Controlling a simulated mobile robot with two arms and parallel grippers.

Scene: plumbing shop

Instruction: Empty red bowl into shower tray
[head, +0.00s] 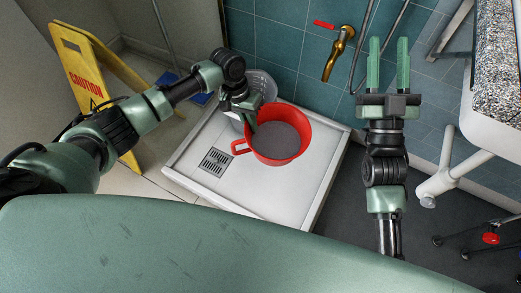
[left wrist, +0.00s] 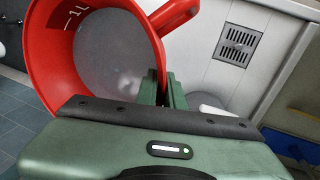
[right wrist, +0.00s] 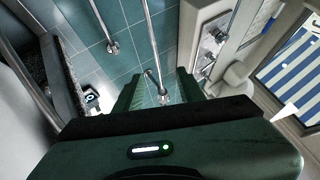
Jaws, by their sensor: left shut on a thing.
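The red bowl (head: 310,130), with a handle at its left, is over the white shower tray (head: 270,204) in the head view. Grey content that looks like water shows inside it. My left gripper (head: 250,124) is shut on the bowl's rim at its left side. In the left wrist view the red bowl (left wrist: 48,60) fills the upper left, its rim between the fingers of my left gripper (left wrist: 160,88). The bowl's underside is hidden, so I cannot tell whether it touches the tray. My right gripper (head: 388,66) is open and empty, right of the tray.
A drain grate (head: 216,162) lies in the tray left of the bowl. A grey bucket (head: 264,84) stands behind the bowl. A brass tap (head: 338,55) with a red lever is on the tiled wall. A yellow caution sign (head: 84,72) stands at the left.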

